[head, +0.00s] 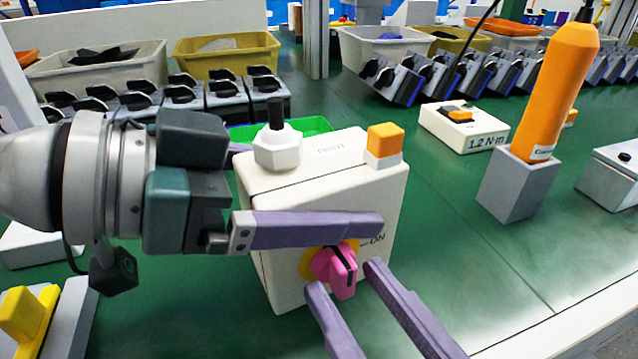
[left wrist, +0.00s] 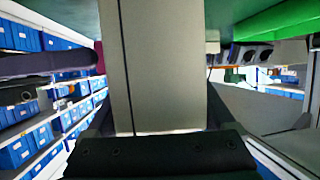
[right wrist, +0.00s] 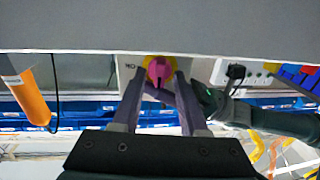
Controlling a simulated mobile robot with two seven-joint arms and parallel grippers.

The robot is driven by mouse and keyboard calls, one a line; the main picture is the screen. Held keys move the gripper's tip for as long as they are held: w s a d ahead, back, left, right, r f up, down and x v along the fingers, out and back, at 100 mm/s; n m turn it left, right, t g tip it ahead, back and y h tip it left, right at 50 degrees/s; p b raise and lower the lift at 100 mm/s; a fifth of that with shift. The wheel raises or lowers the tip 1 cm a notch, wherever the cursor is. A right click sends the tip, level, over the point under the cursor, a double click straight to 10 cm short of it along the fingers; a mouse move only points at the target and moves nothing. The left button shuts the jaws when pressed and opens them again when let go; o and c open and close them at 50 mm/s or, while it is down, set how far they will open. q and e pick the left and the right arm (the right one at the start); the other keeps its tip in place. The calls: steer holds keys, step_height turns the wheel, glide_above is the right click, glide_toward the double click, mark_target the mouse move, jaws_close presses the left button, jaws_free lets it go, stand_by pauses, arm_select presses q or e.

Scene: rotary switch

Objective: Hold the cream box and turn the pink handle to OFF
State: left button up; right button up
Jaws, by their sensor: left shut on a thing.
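The cream box (head: 290,207) stands on the green bench in the middle of the head view. My left gripper (head: 325,190) is shut on it, one purple finger across its front and the other mostly hidden behind; the left wrist view shows the box (left wrist: 155,70) between the fingers. The pink handle (head: 341,270) sits on a yellow disc on the front face, just below that finger. Its black line runs nearly upright; "ON" is printed to its right, and no OFF mark shows. My right gripper (head: 345,279) is open, its fingertips either side of the handle (right wrist: 158,69); contact is unclear.
A white knob (head: 277,149) and an orange button (head: 385,141) are on the box top. An orange screwdriver (head: 556,85) stands in a grey holder (head: 517,186) to the right. A green tray (head: 305,126) lies behind. Open bench lies right of the box.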

mark_target(244, 191)
arm_select(q)
steer(key=shift+f, duration=0.2)
steer(key=shift+a, duration=0.1)
arm_select(e)
steer(key=shift+v, duration=2.55)
arm_select(q)
steer(key=shift+f, duration=0.1)
steer(key=o, duration=1.5)
arm_select(e)
steer(key=shift+w, duration=0.1)
arm_select(q)
steer(key=shift+o, duration=0.2)
steer(key=v, duration=1.1)
steer(key=shift+s+a+r, duration=0.15)
steer(key=shift+a+r, duration=0.15)
steer(key=shift+r, duration=0.2)
